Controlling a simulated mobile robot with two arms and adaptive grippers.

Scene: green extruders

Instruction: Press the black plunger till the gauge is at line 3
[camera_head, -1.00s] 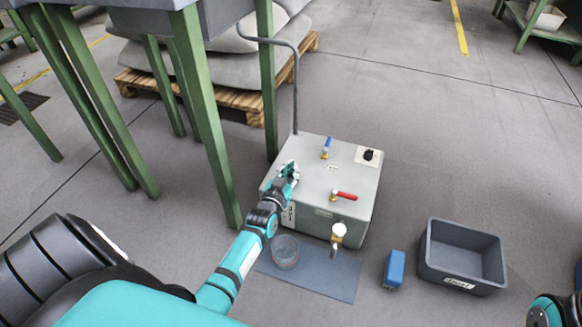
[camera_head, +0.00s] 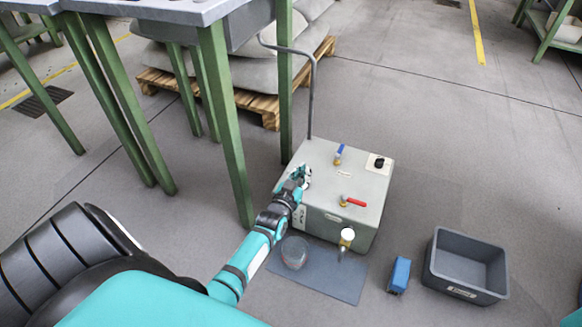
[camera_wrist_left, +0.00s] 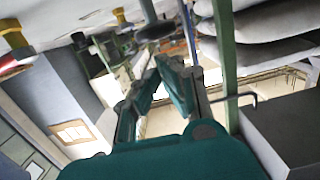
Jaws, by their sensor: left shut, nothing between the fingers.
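A grey-white box (camera_head: 335,160) stands on the floor at the picture's centre. A black knob (camera_head: 379,162), which looks like the plunger, stands upright on a pale plate at its far right top corner. A white round dial (camera_head: 347,234), which looks like the gauge, sits at the box's front; its lines and needle are too small to read. My left gripper (camera_head: 303,174) is at the left side of the box top, well apart from the black knob. Its teal fingers (camera_wrist_left: 157,68) are shut and empty in the left wrist view. My right gripper is out of view.
The box top carries a blue-handled valve (camera_head: 339,152) and a red-handled valve (camera_head: 354,202). A glass bowl (camera_head: 294,252) stands on a blue-grey mat (camera_head: 325,283). A blue block (camera_head: 399,274) and a grey bin (camera_head: 466,291) lie right. Green table legs (camera_head: 226,130) stand left.

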